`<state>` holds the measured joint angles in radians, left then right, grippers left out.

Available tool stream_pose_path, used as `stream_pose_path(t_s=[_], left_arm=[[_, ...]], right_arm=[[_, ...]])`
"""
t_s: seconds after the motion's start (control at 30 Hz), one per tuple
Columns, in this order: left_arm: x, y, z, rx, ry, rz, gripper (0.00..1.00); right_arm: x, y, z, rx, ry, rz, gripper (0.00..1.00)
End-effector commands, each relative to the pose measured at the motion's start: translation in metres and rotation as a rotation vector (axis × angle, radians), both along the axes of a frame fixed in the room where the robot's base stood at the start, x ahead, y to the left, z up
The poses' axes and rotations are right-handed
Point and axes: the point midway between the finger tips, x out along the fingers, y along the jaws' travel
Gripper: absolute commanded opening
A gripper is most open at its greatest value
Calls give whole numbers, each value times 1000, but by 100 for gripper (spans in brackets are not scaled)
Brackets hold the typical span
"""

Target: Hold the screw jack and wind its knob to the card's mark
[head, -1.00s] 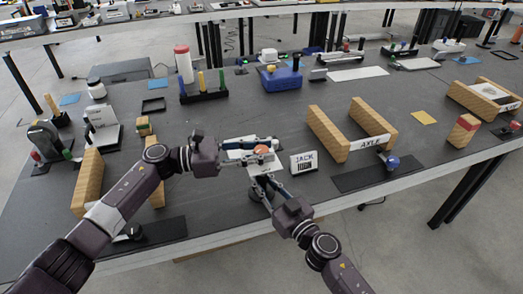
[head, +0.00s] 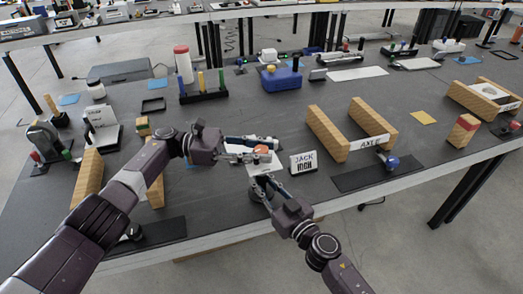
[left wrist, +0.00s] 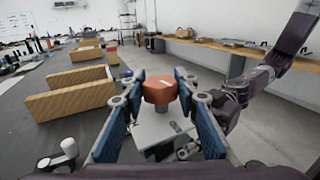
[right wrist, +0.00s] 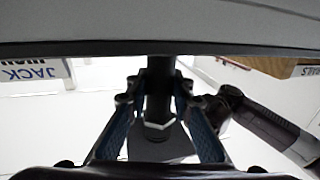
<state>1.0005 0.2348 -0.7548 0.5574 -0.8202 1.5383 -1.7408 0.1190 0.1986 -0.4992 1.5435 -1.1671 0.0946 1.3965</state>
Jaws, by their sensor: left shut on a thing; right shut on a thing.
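The screw jack shows its pale top plate (left wrist: 152,132) in the left wrist view, with an orange knob (left wrist: 160,90) standing above it. In the head view the knob (head: 262,149) is partly hidden by my left gripper (head: 264,145). My left gripper's blue-padded fingers (left wrist: 160,98) are on both sides of the knob, shut on it. My right gripper (right wrist: 155,100) is shut on the jack's dark upright post (right wrist: 159,88), below the plate. The white card (head: 303,163) stands right of the jack and reads "JACK HIGH"; it also shows upside down in the right wrist view (right wrist: 35,75).
Wooden blocks with an "AXLE" label (head: 369,142) stand to the right, beside a dark mat (head: 350,180). More wooden blocks (head: 87,178) stand to the left. A blue box (head: 282,80) and a peg rack (head: 203,96) are farther back. The table's front edge is close to the jack.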

Motion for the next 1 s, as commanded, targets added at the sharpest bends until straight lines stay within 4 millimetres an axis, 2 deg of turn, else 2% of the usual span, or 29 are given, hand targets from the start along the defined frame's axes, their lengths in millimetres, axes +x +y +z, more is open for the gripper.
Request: stream_pose_path(t_s=[0.4, 0.43, 0.6, 1.0], left_arm=[[1, 2, -4, 8, 5, 4, 4], [1, 2, -4, 8, 5, 4, 30], [1, 2, -2, 5, 4, 1, 47], [0, 1, 6, 2, 1, -2, 47]], right_arm=[[-1, 1, 1, 2, -1, 4, 0], [-1, 1, 1, 2, -1, 3, 0], [-1, 1, 0, 1, 0, 3, 0], [0, 0, 0, 1, 1, 0, 0]])
